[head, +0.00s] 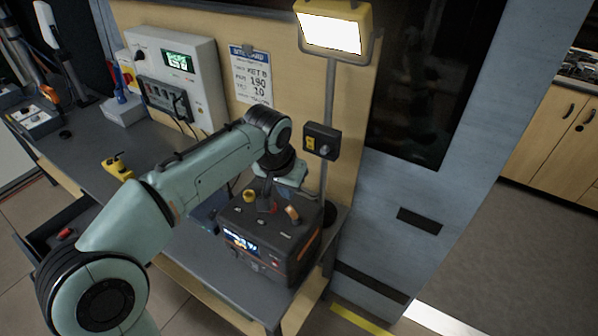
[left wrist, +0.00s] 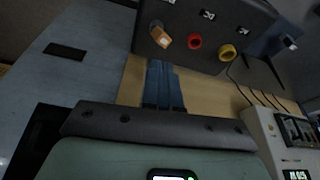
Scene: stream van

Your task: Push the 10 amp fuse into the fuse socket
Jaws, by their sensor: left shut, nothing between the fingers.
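A small orange block (head: 292,213), apparently the fuse, stands on top of the dark power box (head: 300,258). It also shows in the left wrist view (left wrist: 162,40), next to a round grey part. I cannot read its rating or tell how deep it sits; the socket itself is not clear. My left gripper (head: 281,203) is over the box top, close to the orange block. In the left wrist view its blue fingers (left wrist: 162,68) are together with nothing between them, their tips just below the block in the picture. Contact is not clear. My right gripper is out of view.
A yellow round knob (head: 249,196) and a red ring (left wrist: 195,41) share the box top. A lamp post with a switch box (head: 322,141) rises behind it. A white panel (head: 178,78) is on the back wall.

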